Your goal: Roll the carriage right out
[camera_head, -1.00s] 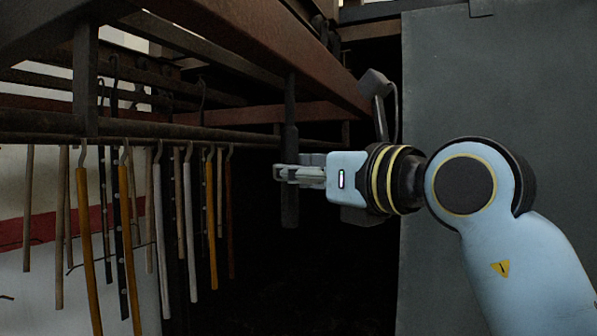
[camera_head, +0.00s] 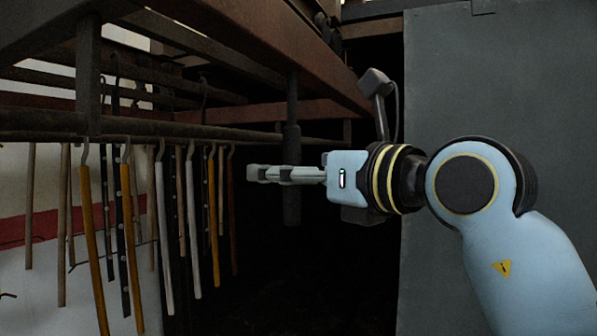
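The carriage (camera_head: 215,35) is a rusty brown frame at the upper left. Rods in wood, white, black and orange hang below it. A dark upright handle (camera_head: 292,135) hangs from its front beam near the middle. My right gripper (camera_head: 262,174) points left across this handle at mid-height, and its fingers hide part of it. The tips reach past the handle's left side. I see the fingers side-on, so I cannot tell whether they are apart or closed on the handle. My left gripper is not in view.
A large grey panel (camera_head: 500,90) stands at the right, behind my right arm. A dark recess lies below and behind the handle. A white wall with a red stripe (camera_head: 42,222) shows behind the hanging rods.

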